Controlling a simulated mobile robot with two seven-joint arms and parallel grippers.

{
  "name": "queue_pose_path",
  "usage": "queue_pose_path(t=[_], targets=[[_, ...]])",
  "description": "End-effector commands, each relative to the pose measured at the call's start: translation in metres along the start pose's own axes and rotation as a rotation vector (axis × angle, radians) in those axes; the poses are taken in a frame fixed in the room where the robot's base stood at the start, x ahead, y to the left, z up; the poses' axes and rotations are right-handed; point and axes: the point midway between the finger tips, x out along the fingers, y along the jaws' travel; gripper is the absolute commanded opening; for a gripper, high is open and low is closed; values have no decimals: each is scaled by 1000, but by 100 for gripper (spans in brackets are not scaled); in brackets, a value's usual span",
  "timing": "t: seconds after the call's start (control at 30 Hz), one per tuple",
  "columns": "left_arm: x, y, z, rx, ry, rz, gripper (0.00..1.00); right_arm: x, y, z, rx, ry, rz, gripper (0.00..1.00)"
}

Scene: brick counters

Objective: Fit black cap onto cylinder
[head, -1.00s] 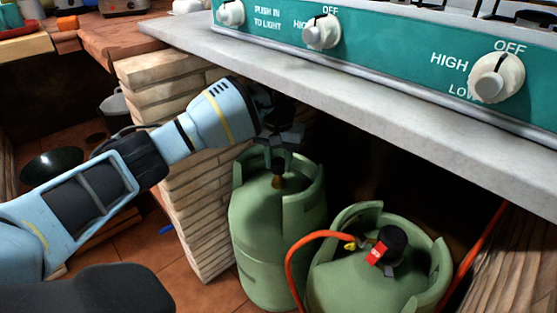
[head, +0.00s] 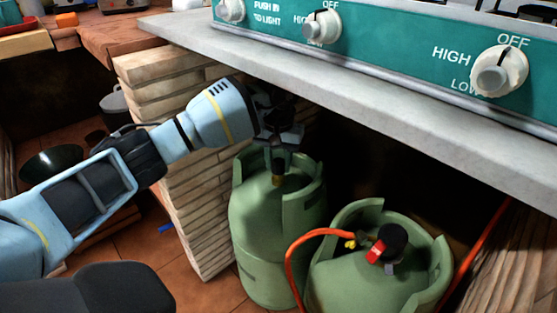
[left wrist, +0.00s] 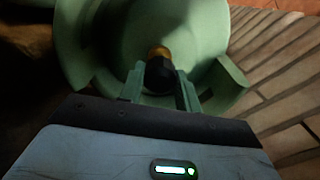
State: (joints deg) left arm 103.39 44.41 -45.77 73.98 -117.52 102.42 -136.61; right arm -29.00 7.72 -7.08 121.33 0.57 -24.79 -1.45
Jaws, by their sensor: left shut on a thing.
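The left green gas cylinder (head: 262,225) stands upright under the counter, with a raised collar and a brass valve (head: 278,180) in its middle. My left gripper (head: 280,150) is above this valve, inside the collar opening. In the left wrist view, the gripper (left wrist: 160,90) is shut on the black cap (left wrist: 160,76), with a finger on each side. The cap lines up with the brass valve (left wrist: 158,52) and appears to meet it; I cannot tell how far it is seated. In the head view the cap is hard to make out in shadow. My right gripper is not in view.
A second green cylinder (head: 335,285) stands to the right, with a black regulator (head: 392,240) and an orange hose (head: 292,262). A grey counter slab (head: 400,95) hangs above. A brick wall (head: 195,190) is close on the left.

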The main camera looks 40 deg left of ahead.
Motion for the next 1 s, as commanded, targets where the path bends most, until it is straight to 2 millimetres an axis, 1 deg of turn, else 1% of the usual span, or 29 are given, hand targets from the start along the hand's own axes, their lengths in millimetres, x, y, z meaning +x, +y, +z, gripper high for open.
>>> queue_pose_path(t=[0.37,1.0], targets=[[0,0,0,0,0,0,12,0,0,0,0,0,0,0],[8,0,0,-1,0,0,12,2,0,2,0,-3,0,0]])
